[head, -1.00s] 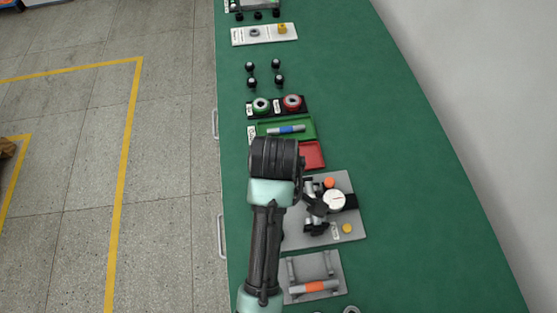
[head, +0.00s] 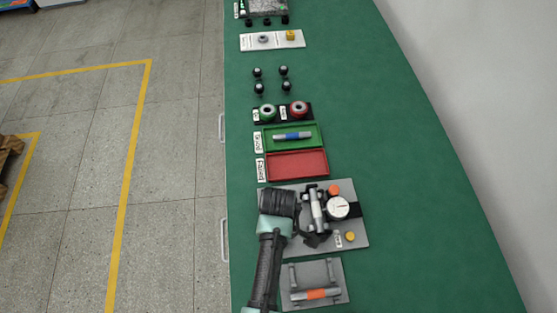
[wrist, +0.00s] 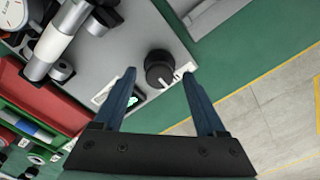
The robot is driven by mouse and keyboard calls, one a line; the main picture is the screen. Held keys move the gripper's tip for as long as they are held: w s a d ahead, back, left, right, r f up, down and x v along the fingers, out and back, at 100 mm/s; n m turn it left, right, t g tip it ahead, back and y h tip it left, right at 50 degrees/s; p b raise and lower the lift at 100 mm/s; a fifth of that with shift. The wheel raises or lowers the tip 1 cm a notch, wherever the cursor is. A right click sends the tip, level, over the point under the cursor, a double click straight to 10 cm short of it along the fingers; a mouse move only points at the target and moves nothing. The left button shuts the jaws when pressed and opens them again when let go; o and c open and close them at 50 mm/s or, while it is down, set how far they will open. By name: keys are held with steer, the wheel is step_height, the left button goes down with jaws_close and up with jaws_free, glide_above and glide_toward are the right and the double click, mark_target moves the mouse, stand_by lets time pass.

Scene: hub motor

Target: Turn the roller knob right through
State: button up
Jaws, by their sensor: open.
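The black roller knob (wrist: 158,66) stands on the grey plate in the wrist view, with a white mark beside it. My gripper (wrist: 159,74) is open, its two blue fingers apart on either side of the knob's near part. No contact shows, and I cannot tell its height over the knob. A silver roller shaft (wrist: 54,41) lies in its supports at the upper left. In the head view, the shaft (head: 317,208) sits beside the white dial gauge (head: 338,207) on the grey plate (head: 296,248). My arm hides the knob there.
A red tray (head: 297,165) and a green tray (head: 318,137) holding a blue-banded roller lie beyond the plate. A grey stand (head: 330,270) with an orange-banded roller (head: 316,294) is nearer. The green bench (head: 420,180) is clear on the right.

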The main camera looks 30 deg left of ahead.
steer(key=shift+f, duration=0.1)
jaws_close()
stand_by(0.4)
